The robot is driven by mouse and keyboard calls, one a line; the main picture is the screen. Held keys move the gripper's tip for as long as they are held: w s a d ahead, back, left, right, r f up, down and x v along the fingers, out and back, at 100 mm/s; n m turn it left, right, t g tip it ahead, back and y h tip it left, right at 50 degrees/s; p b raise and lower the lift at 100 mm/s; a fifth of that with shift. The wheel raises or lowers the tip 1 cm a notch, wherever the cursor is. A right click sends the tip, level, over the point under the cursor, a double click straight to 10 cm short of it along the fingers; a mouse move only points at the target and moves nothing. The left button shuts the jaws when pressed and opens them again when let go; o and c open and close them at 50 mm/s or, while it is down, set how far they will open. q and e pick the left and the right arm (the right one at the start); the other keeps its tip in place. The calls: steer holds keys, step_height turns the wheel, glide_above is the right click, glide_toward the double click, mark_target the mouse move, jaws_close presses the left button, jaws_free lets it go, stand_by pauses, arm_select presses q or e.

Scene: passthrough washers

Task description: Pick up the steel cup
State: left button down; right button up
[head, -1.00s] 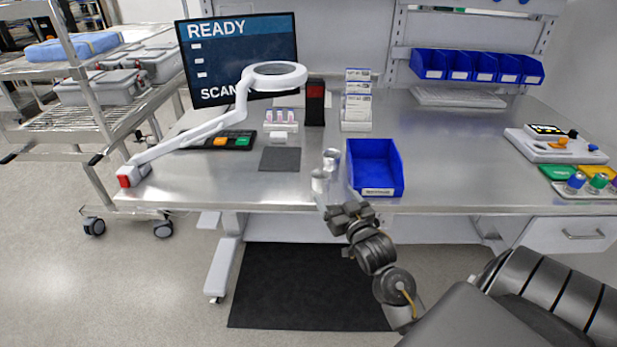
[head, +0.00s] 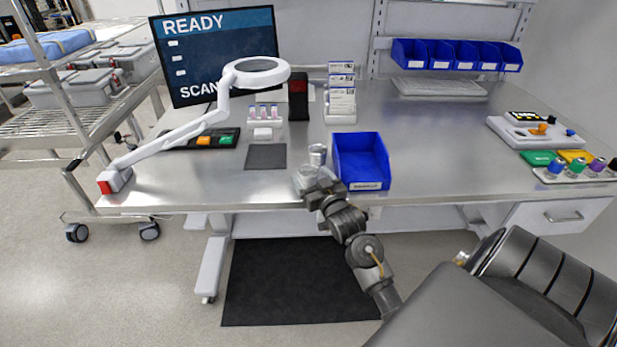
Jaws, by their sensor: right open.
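The steel cup (head: 317,154) stands upright on the metal bench, just left of the blue bin (head: 361,162). My right gripper (head: 307,181) is open at the bench's front edge, in front of the cup and slightly left of it. A gap shows between the gripper and the cup. A pale, shiny shape lies at the gripper's tip; I cannot tell whether it is the fingers or something behind them. My left gripper is not in view.
A grey square mat (head: 265,157) lies left of the cup. A white magnifier lamp (head: 205,120) arches over the bench's left side. A box holder (head: 340,97) stands behind the cup.

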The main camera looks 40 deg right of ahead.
mark_target(305, 167)
steer(key=p+x, duration=0.1)
steer(key=x, duration=0.4)
steer(key=shift+d, duration=0.2)
steer(key=shift+s, duration=0.1)
steer(key=c, duration=1.1)
steer(key=shift+o, duration=0.2)
